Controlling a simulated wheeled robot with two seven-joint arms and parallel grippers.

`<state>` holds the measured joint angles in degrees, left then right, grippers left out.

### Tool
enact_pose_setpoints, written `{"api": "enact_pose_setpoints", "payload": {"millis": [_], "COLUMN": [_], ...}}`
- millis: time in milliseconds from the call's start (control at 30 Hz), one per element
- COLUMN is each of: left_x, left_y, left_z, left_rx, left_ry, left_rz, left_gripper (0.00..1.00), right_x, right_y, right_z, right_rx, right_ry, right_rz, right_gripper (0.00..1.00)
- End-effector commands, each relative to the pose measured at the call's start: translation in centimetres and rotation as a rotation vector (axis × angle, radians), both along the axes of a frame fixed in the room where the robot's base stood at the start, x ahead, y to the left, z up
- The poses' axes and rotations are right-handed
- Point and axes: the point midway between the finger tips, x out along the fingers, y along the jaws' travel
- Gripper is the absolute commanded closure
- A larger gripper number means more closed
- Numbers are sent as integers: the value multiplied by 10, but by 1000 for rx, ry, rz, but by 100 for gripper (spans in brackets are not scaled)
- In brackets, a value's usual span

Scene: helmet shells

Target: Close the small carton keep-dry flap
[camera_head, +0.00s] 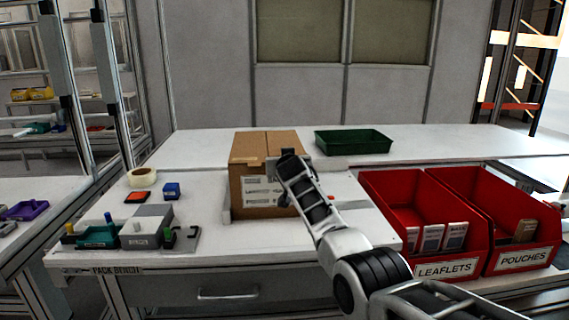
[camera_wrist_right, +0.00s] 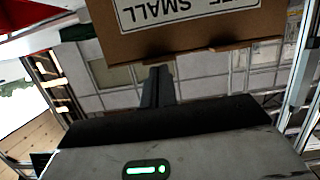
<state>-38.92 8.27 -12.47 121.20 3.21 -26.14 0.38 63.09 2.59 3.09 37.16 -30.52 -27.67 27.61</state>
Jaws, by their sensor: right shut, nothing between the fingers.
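A brown cardboard carton (camera_head: 248,187) with white labels stands upright on the pack bench in the head view. Its top (camera_head: 250,145) looks mostly covered by flaps, with a seam down the middle; I cannot tell how flat each flap lies. My right gripper (camera_head: 289,157) is at the carton's near right top edge and hides part of it. In the wrist view the right fingers (camera_wrist_right: 158,72) are together and empty, beside the carton's edge (camera_wrist_right: 190,52). The carton's label (camera_wrist_right: 185,10) appears upside down there. Contact cannot be made out. My left gripper is not in view.
A green tray (camera_head: 352,142) is behind the carton. Red bins of leaflets (camera_head: 385,187) and pouches (camera_head: 460,180) stand at right. A tape roll (camera_head: 142,178), a grey box (camera_head: 146,231) and small items are at left. The bench front left of centre is clear.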

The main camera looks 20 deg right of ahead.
Motion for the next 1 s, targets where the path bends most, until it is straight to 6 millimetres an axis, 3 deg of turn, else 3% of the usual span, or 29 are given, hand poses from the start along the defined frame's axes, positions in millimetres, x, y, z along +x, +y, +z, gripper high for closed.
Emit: {"api": "enact_pose_setpoints", "payload": {"millis": [467,567,733,767,1000], "left_x": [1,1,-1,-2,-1], "left_y": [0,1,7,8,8], "left_z": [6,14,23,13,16], "left_rx": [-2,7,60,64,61], "left_ry": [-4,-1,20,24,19], "left_rz": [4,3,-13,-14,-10], "left_gripper": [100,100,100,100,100], "right_x": [0,0,-2,-6,-33], "right_y": [0,-1,-4,-2,7], "right_z": [5,17,55,43,49], "right_rx": [-1,-1,-1,-1,-1], "right_ry": [-1,-2,-2,2,-2], "right_rz": [-1,-1,-6,-6,-5], "right_gripper": [100,100,100,100,100]}}
